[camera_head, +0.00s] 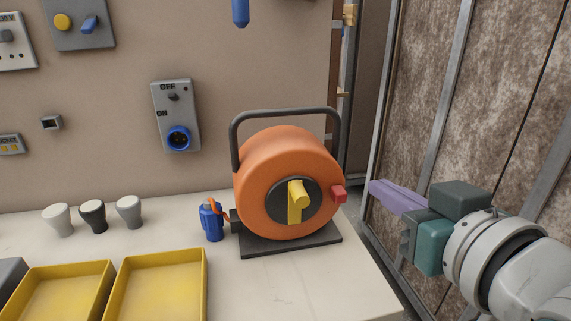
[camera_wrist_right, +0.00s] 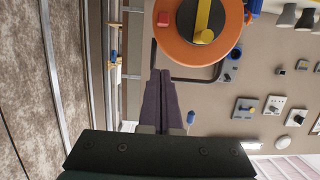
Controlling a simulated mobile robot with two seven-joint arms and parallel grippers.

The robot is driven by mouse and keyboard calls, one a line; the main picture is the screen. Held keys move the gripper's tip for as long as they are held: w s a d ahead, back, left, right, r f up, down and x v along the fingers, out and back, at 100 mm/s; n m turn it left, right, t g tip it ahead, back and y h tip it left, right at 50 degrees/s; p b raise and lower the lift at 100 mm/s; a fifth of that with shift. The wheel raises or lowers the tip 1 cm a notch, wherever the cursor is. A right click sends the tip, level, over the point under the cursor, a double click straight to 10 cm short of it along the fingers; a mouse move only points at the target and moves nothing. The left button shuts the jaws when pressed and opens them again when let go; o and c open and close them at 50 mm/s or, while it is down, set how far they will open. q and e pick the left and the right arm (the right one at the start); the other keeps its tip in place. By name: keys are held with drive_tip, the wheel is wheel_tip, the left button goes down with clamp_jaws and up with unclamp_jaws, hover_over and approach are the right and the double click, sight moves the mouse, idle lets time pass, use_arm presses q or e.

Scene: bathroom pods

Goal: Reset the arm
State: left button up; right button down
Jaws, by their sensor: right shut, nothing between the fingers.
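My right gripper (camera_head: 372,187) is at the right of the head view, with purple fingers pointing left. It also shows in the right wrist view (camera_wrist_right: 160,75), its two fingers together with nothing between them. It is off to the right of an orange reel (camera_head: 268,205), apart from it. The reel has a black handle frame, a yellow crank and a red block (camera_head: 339,194) on its side, and stands on a dark base. The reel shows in part at the top of the wrist view (camera_wrist_right: 178,38). My left gripper is in neither view.
A blue plug (camera_head: 212,222) stands left of the reel on the pale worktop (camera_head: 300,285). Two yellow trays (camera_head: 204,290) and several small cups (camera_head: 93,217) are further left. A grey socket box (camera_head: 176,116) is on the wall. A metal-framed panel (camera_head: 425,90) stands behind my right arm.

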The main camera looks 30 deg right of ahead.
idle(0.4)
drive_tip(key=shift+s, duration=0.1)
drive_tip(key=s+a+f+n+g+y+p, duration=0.1)
drive_tip(key=s+a+n+g+y+p, duration=0.2)
drive_tip(key=s+g, duration=0.4)
drive_tip(key=s+a+f+n+g+y+p, duration=0.15)
drive_tip(key=s+a+g, duration=0.3)
drive_tip(key=s, duration=0.55)
wheel_tip(320, 180, up, 37)
drive_tip(key=p, duration=3.8)
drive_tip(key=shift+w+h, duration=0.3)
drive_tip(key=shift+h, duration=0.15)
